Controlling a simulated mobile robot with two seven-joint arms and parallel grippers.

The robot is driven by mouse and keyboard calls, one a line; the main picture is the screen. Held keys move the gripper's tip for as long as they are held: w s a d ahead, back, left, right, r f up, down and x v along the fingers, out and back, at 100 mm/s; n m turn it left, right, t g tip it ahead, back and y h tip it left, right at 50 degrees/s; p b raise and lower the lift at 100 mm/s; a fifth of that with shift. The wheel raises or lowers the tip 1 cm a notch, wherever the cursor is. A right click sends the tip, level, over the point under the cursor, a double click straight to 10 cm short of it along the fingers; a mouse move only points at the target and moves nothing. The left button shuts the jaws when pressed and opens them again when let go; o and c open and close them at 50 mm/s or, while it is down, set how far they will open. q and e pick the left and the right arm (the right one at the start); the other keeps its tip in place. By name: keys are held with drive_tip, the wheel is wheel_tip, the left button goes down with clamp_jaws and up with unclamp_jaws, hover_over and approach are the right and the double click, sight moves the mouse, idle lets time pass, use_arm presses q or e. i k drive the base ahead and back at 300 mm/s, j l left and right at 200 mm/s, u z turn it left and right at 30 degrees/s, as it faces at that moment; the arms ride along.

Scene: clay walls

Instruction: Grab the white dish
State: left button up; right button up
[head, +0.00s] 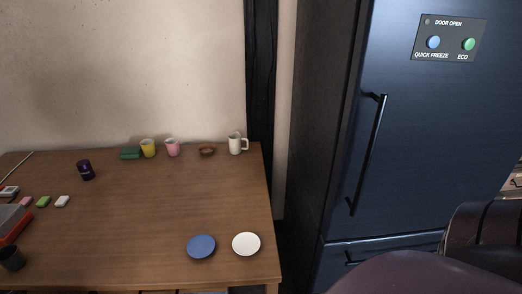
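The white dish (246,244) lies flat near the front right corner of the wooden table (160,215). A blue dish (201,246) lies just to its left, with a small gap between them. Nothing covers the white dish. Neither of my grippers shows in the head view.
Along the table's back are a green item (130,154), a yellow cup (148,148), a pink cup (172,147), a brown bowl (207,150) and a white mug (237,144). A dark refrigerator (400,140) stands to the right. The table's middle is clear.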

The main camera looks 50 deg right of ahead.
sight(247, 243)
drive_tip(key=i+j+z, duration=0.1)
drive_tip(key=z, duration=0.25)
drive_tip(key=i+j+z, duration=0.15)
drive_tip(key=z, duration=0.25)
drive_tip(key=i+j+z, duration=0.2)
drive_tip(key=z, duration=0.15)
